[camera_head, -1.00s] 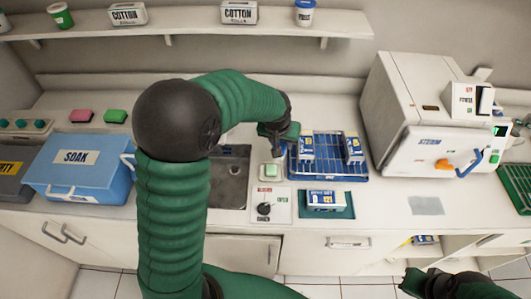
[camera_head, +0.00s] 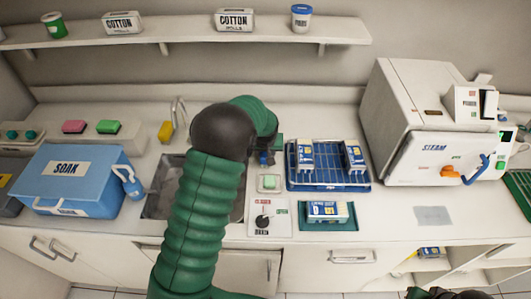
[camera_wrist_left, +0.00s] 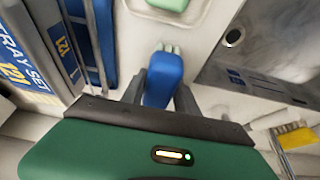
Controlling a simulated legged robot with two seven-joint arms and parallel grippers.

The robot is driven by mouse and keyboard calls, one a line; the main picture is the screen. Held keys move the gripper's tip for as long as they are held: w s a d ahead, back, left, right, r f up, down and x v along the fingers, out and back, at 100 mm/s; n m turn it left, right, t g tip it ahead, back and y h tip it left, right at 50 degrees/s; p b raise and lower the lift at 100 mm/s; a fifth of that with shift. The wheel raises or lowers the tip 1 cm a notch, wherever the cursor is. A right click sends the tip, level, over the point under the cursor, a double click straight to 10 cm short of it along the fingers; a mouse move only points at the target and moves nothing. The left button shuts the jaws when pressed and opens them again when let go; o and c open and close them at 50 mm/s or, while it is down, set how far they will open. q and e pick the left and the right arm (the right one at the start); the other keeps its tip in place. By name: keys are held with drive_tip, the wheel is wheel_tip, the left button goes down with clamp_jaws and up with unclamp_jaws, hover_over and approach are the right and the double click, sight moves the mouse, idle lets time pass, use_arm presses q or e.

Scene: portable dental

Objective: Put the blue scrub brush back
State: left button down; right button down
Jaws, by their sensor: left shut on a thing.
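My left gripper (camera_head: 264,152) is shut on a blue object, which appears to be the blue scrub brush (camera_wrist_left: 165,78). The brush stands between the two dark fingers in the left wrist view, with a small pale part at its far end. In the head view a bit of its blue (camera_head: 264,158) shows under the gripper, between the sink and the blue rack. My forearm hides part of the sink. My right gripper (camera_head: 445,294) is only partly in view at the bottom right edge, and its fingers are unclear.
The sink (camera_head: 158,200) has a tap (camera_head: 180,112) and a yellow brush (camera_head: 165,132) behind it. A blue rack (camera_head: 330,182) holding boxes stands to the right. A green button (camera_head: 269,182) lies in front. A blue SOAK bin (camera_head: 80,180) and a steam sterilizer (camera_head: 420,130) flank the counter.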

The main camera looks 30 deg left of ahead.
use_arm(q)
drive_tip(key=shift+d+f, duration=0.15)
drive_tip(key=shift+d, duration=0.25)
drive_tip(key=shift+f, duration=0.15)
drive_tip(key=c, duration=1.2)
unclamp_jaws()
drive_tip(key=shift+o, duration=1.3)
drive_tip(key=shift+a, duration=0.25)
